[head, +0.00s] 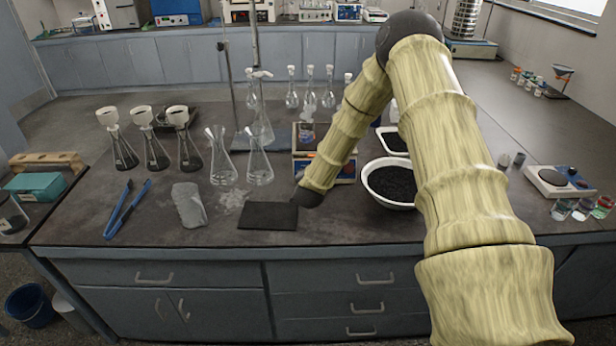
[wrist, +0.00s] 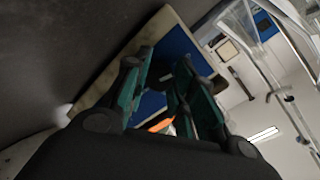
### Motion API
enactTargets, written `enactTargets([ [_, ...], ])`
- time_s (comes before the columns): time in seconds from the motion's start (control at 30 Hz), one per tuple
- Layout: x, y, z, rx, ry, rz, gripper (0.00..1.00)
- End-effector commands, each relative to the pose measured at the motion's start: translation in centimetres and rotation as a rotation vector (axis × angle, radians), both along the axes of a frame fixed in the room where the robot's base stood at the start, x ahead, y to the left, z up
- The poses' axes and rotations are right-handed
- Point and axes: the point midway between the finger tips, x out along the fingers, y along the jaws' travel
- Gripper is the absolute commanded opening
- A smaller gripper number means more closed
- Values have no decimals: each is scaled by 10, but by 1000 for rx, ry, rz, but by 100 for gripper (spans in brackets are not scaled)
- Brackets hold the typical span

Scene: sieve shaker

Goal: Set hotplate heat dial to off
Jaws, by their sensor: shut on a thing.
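The hotplate (head: 345,170), a pale box with a blue front, stands on the bench just behind my gripper. In the wrist view its blue panel (wrist: 180,45) with a beige edge fills the space beyond my fingers. My gripper (wrist: 165,85), with teal-lined fingers, is at this front panel, shut on what appears to be the heat dial. The dial itself is hidden between and behind the fingers, so its setting cannot be read. A small orange patch (wrist: 160,125) shows low between the fingers. In the head view my dark wrist covers part of the front.
A black mat (head: 267,216) lies left of my wrist. A white bowl of dark grains (head: 391,183) stands close on the right. Conical flasks (head: 259,165) stand to the left, and blue tongs (head: 127,209) lie farther left.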

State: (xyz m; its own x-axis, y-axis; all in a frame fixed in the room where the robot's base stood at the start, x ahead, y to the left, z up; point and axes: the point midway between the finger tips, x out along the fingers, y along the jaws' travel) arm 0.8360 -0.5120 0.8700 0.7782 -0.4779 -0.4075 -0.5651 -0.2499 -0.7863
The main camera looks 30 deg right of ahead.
Motion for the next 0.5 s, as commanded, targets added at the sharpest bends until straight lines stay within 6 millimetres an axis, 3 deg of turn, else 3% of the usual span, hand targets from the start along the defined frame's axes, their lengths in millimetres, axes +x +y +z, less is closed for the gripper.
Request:
enactTargets([
  [0.4,-3,2,-4,0,9,4,1],
  [0.43,-3,2,-4,0,9,4,31],
  [0.5,-2,1,-4,0,9,4,44],
])
